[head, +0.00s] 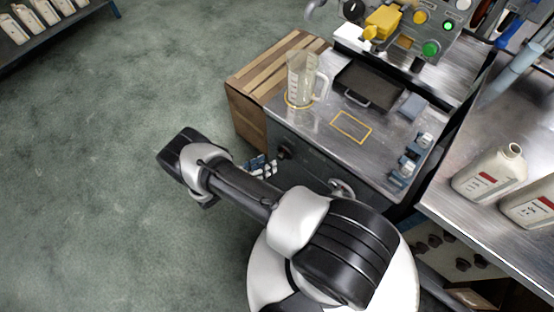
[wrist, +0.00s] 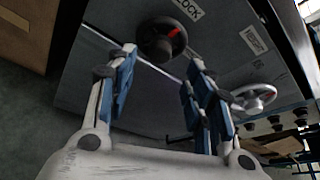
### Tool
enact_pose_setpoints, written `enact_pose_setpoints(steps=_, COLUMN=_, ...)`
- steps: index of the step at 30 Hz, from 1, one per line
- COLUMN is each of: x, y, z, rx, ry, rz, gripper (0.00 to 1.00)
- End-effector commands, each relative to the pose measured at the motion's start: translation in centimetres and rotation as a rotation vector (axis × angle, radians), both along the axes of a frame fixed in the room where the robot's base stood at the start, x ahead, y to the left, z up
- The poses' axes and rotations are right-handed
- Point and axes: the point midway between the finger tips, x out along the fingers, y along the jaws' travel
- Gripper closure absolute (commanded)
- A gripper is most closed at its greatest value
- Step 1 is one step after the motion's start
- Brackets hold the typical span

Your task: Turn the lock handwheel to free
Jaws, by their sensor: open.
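The lock handwheel (wrist: 162,38) is a small black wheel with a red mark, on the dark cabinet front beside a white label reading LOCK (wrist: 188,9). My gripper (wrist: 163,72) is open, with its blue-padded fingers pointing toward the handwheel. In the wrist view the wheel shows between and just beyond the fingertips. I see no clear contact and nothing between the fingers. In the head view my gripper (head: 262,166) is beside the cabinet front, close to the dark handwheel (head: 284,152).
A silver handwheel (wrist: 254,97) sits to the right on the same cabinet front. On the cabinet top are a clear measuring jug (head: 301,80) and a black tray (head: 368,84). White bottles (head: 490,172) stand on the right bench. Floor at left is clear.

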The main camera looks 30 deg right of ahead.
Motion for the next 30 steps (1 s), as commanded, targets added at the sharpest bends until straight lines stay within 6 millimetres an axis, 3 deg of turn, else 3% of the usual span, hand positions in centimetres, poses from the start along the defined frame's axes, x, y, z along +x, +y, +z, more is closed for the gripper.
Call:
enact_pose_setpoints(steps=6, x=0.5, y=-4.0, z=-1.6, rx=0.001, ry=0.0, rz=-0.005, gripper=0.52)
enact_pose_setpoints(steps=12, x=0.8, y=-5.8, z=-2.2, rx=0.0, ry=0.0, rz=-0.002, gripper=0.52)
enact_pose_setpoints(steps=23, x=0.9, y=-6.1, z=-2.3, rx=0.001, ry=-0.001, rz=-0.001, gripper=0.53)
enact_pose_setpoints(steps=30, x=0.9, y=-6.1, z=-2.2, rx=0.001, ry=-0.001, rz=-0.001, gripper=0.69)
